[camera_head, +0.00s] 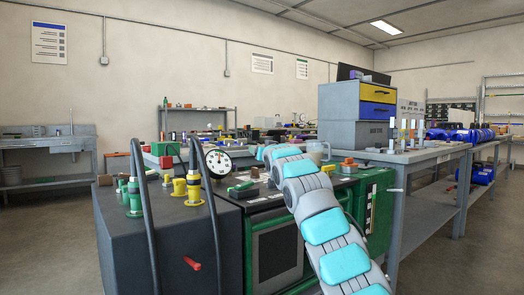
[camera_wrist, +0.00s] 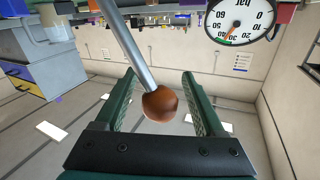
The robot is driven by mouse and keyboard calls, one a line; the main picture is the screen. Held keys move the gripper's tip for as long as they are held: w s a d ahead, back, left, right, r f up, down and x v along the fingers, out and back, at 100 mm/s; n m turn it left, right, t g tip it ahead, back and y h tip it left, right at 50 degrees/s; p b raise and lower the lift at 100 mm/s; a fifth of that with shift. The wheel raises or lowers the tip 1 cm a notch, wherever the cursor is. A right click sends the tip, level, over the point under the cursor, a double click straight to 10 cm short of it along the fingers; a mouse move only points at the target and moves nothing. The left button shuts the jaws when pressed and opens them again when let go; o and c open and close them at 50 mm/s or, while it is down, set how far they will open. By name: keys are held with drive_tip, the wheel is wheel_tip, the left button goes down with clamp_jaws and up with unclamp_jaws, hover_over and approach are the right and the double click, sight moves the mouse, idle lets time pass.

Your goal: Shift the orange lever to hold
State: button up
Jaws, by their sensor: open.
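The lever shows in the wrist view as a grey metal rod with an orange-brown ball knob (camera_wrist: 160,104) at its end. My gripper (camera_wrist: 159,76) is open, with one dark green finger on each side of the knob. Gaps show between the knob and both fingers, so I see no grip on it. The rod runs from the knob out past the fingertips toward the upper left. The lever's base and any hold marking are not clear. In the head view my arm covers part of the green cart (camera_head: 230,250), and I cannot make out the fingers there.
A round pressure gauge (camera_head: 219,162) stands on the cart and also shows in the wrist view (camera_wrist: 237,18). Black hoses (camera_head: 145,210) and yellow fittings (camera_head: 194,187) stand at the left. A workbench with blue and yellow drawers (camera_head: 377,94) is at the right.

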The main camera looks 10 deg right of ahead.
clamp_jaws()
idle(0.6)
idle(0.8)
